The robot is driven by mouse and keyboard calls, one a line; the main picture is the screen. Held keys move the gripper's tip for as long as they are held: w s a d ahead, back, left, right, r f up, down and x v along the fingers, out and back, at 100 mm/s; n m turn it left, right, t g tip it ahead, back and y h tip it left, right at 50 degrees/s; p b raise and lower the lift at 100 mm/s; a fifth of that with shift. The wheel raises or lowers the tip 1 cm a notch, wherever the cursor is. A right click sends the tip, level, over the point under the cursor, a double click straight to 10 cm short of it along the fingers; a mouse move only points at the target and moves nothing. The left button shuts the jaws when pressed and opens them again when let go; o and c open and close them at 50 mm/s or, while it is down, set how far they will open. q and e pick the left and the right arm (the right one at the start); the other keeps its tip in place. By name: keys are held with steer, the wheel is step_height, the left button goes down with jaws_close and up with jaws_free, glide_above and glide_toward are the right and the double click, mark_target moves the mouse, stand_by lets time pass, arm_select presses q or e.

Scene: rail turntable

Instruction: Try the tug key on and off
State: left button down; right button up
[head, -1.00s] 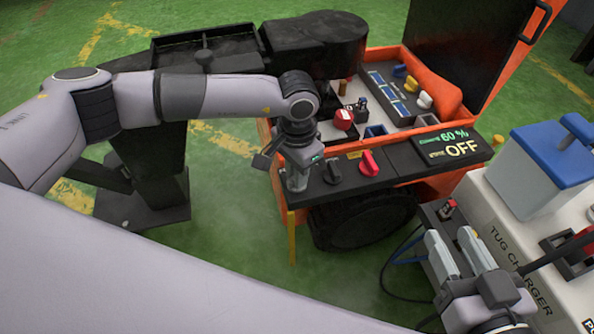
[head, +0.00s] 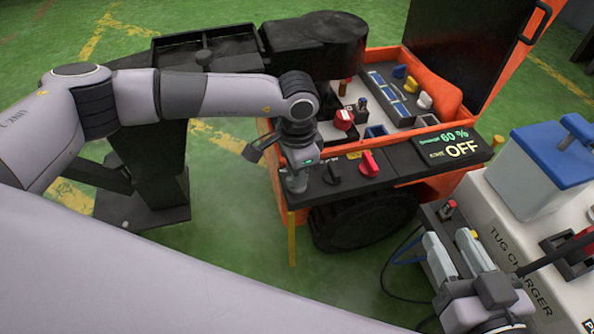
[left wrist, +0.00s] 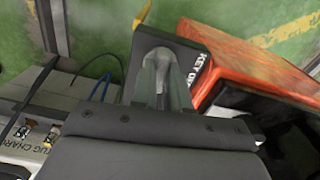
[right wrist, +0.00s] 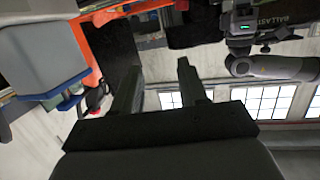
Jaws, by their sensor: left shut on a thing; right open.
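The orange tug's black control panel (head: 405,172) has a display (head: 447,147) reading 60 % and OFF. My left gripper (head: 295,184) points down at the panel's left end and covers the key switch in the head view. In the left wrist view its fingers are shut on the grey key (left wrist: 174,78), at a dark block (left wrist: 195,48) with a partly hidden label beginning "KEY". I cannot tell how deep the key sits. My right gripper (head: 453,243) is open and empty beside the tug charger (head: 505,235).
A red knob (head: 369,163) and a black knob (head: 332,172) stand on the panel right of my left gripper. The raised black lid (head: 468,45) is behind. A blue-lidded grey box (head: 545,170) stands on the charger.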

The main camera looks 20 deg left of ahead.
arm_select(q)
steer(key=c, duration=1.1)
jaws_free()
steer(key=shift+r, duration=0.2)
step_height(320, 180, up, 6)
steer(key=p, duration=0.2)
steer(key=shift+p, duration=0.35)
steer(key=shift+r, duration=0.4)
arm_select(e)
steer(key=shift+w+a+f+m+g, duration=0.1)
steer(key=shift+w+a+m+g, duration=0.2)
steer(key=shift+a+m+g, duration=0.35)
steer(key=shift+a, duration=0.1)
